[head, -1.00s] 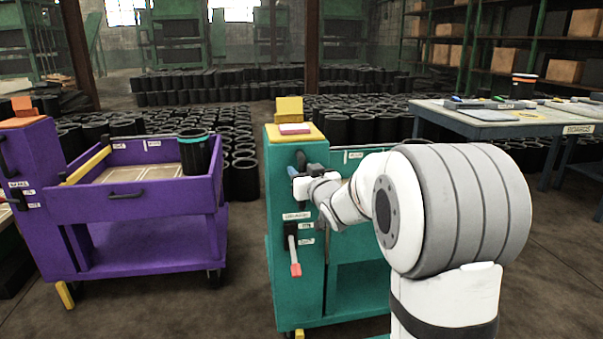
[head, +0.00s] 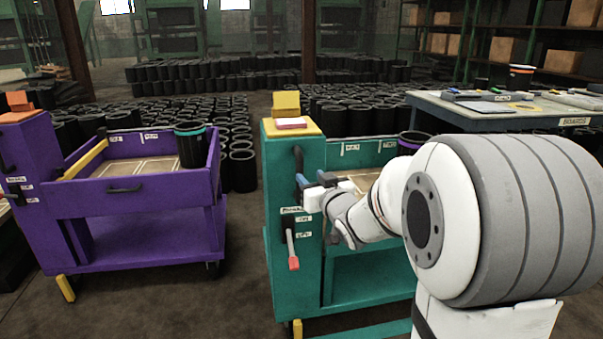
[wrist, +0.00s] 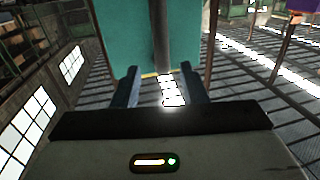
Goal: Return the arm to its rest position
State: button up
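My arm reaches from the right in the head view, and my gripper (head: 302,181) is beside the teal cart's (head: 280,245) upright end panel. In the wrist view my gripper (wrist: 160,88) has its two dark blue fingers well apart, with nothing between them. The teal panel (wrist: 122,35) with a dark vertical bar (wrist: 160,35) lies beyond the fingertips. In the head view a dark handle (head: 298,160) on the panel is just above and left of the fingers; I cannot tell whether they touch it.
A lever with a red tip (head: 293,263) hangs below my gripper. A black sleeve with a purple band (head: 412,139) stands in the teal cart. A purple cart (head: 130,215) holding a teal-banded sleeve (head: 191,146) is at left. A workbench (head: 470,120) is behind my arm at right.

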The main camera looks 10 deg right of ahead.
jog(key=s+d+r+m+g+h+p, duration=0.2)
jog(key=s+r+g+h+p, duration=0.35)
jog(key=s+r+p, duration=0.85)
jog(key=s+a+r+g+y+p, duration=0.1)
jog(key=s+g+p, duration=0.3)
jog(key=s+p, duration=0.5)
jog(key=s+a+r+g+y+p, duration=0.1)
jog(key=s+a+r+g+p, duration=0.2)
jog(key=s+p, duration=0.5)
jog(key=shift+s+a+r+g+p, duration=0.2)
jog(key=shift+s+r+g+p, duration=0.15)
jog(key=shift+s+r+g, duration=0.65)
